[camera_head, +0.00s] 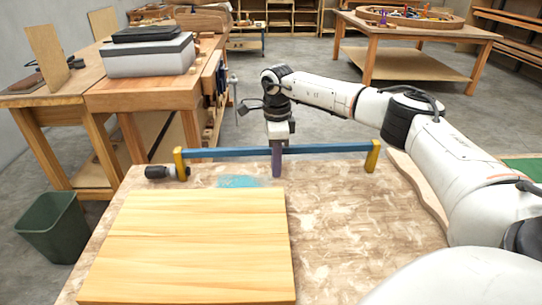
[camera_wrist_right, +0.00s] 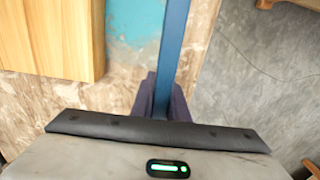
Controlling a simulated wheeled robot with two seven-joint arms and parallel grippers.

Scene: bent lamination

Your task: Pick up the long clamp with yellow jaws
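The long clamp has a blue bar (camera_head: 225,152) and yellow jaws, one at the left end (camera_head: 180,165) and one at the right end (camera_head: 372,156). It stands along the far edge of the worktable, jaws pointing down; I cannot tell if they touch the top. A black handle (camera_head: 160,172) is at its left end. My right gripper (camera_head: 277,165) points down at mid-bar, its purple fingers closed around the bar. In the right wrist view the blue bar (camera_wrist_right: 173,40) runs between the fingers (camera_wrist_right: 163,95). My left gripper is not in view.
A glued wood panel (camera_head: 190,245) lies on the worktable (camera_head: 340,240), with a blue patch (camera_head: 238,182) behind it. A curved wood strip (camera_head: 418,190) lies at the right edge. A green bin (camera_head: 55,226) stands on the floor at left. Workbenches stand behind.

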